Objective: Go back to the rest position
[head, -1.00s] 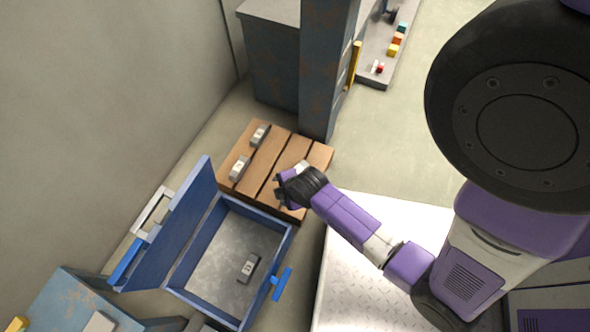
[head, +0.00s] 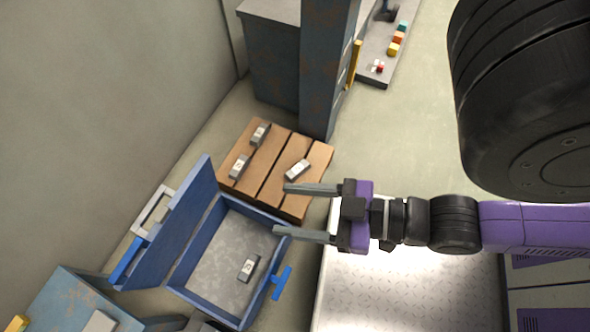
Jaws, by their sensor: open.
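My gripper (head: 283,210) is open with nothing between its two long grey fingers. It points left over the near side of the wooden pallet and the right rim of the blue box, and its height above them is hard to tell. My arm reaches in from the right edge of the view.
The open blue box (head: 183,281) has its lid (head: 180,225) raised on the left and one grey block (head: 249,268) inside. The wooden pallet (head: 265,158) bears three grey blocks, one being a right-hand block (head: 298,170). A rusty post (head: 325,70) stands behind.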

